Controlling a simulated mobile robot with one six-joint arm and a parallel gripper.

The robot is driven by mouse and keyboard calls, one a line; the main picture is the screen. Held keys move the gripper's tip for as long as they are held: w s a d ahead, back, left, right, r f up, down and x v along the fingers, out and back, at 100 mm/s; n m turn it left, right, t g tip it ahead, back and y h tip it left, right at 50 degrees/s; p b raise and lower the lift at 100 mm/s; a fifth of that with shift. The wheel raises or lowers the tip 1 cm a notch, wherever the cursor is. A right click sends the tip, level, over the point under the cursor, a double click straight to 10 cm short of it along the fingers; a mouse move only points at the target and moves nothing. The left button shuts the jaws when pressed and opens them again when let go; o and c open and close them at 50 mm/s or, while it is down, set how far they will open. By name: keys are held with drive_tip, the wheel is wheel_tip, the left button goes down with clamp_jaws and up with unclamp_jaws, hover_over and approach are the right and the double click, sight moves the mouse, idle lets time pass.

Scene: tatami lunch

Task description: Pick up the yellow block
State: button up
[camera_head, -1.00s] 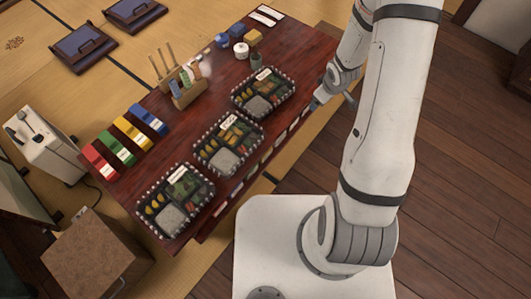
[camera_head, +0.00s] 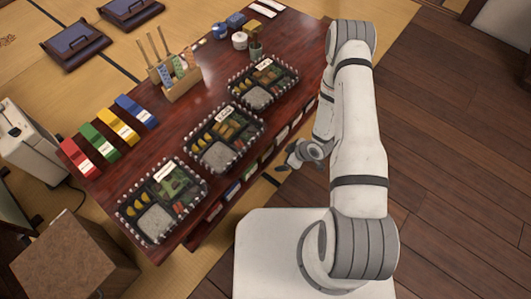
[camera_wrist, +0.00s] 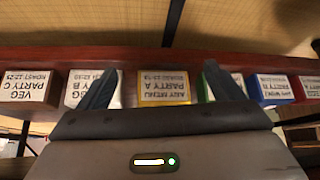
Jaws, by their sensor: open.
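A yellow block (camera_head: 117,126) with a white label lies on the dark red table among a red, a green and a blue block, in the head view. In the wrist view a yellow-edged block (camera_wrist: 164,102) with a white "PARTY A" label sits in a row along a dark red edge. It appears to be on the table's front side, apart from the tabletop row. My gripper (camera_wrist: 158,85) is open, with its two dark fingers to either side of this block. No contact can be made out. In the head view my gripper (camera_head: 290,163) is beside the table's front edge.
Labelled neighbours flank the wrist view's yellow-edged block, with a blue block (camera_wrist: 270,90) and a red block (camera_wrist: 308,88) to the right. Several bento boxes (camera_head: 223,138) line the table's front. A wooden holder (camera_head: 180,80) stands behind them. Wooden floor (camera_head: 450,160) at right is clear.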

sight(268, 150)
drive_tip(key=w+a, duration=0.1)
drive_tip(key=a, duration=0.1)
drive_tip(key=w+a+b, duration=0.1)
drive_tip(key=a, duration=0.1)
drive_tip(key=w+a+b, duration=0.1)
drive_tip(key=a, duration=0.1)
drive_tip(key=shift+w+a+f, duration=0.15)
drive_tip(key=shift+w+a, duration=0.05)
drive_tip(key=shift+a, duration=0.2)
drive_tip(key=shift+w+a+f+b, duration=0.2)
drive_tip(key=shift+a+f+b, duration=0.25)
drive_tip(key=shift+b, duration=0.25)
drive_tip(key=shift+r, duration=0.1)
drive_tip(key=shift+c, duration=0.5)
drive_tip(key=c, duration=0.6)
